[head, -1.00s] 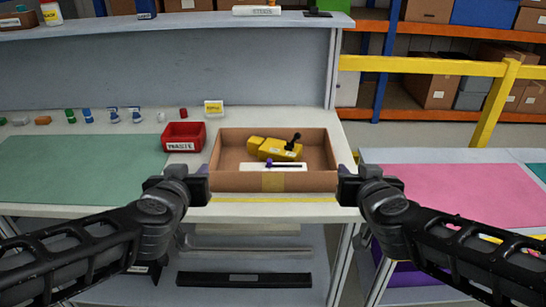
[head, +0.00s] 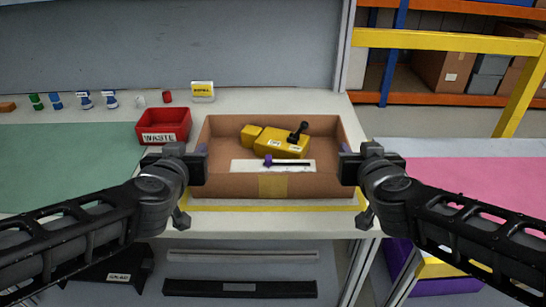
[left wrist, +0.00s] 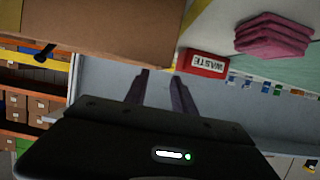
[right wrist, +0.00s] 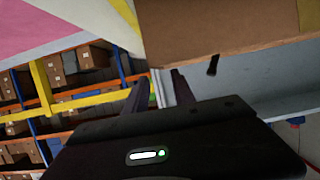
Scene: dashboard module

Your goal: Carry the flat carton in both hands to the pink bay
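The flat carton (head: 225,185) is a shallow open brown box on the white bench, just behind a yellow strip. Inside it lie a yellow device (head: 275,142) with a black lever and a white strip (head: 247,167) with a purple-ended rod. My left gripper (head: 200,163) is at the carton's left side and my right gripper (head: 345,163) at its right side. Both wrist views show a gap between the fingers, close to the carton's rim (left wrist: 110,30) (right wrist: 230,30). Contact is unclear. The pink bay (head: 475,183) is a pink surface on a separate table at right.
A red waste bin (head: 163,126) stands close to the carton's left. A yellow sign (head: 202,92) and several small bottles are behind. A gap separates the bench from the pink table. A yellow rail (head: 440,41) runs behind that table.

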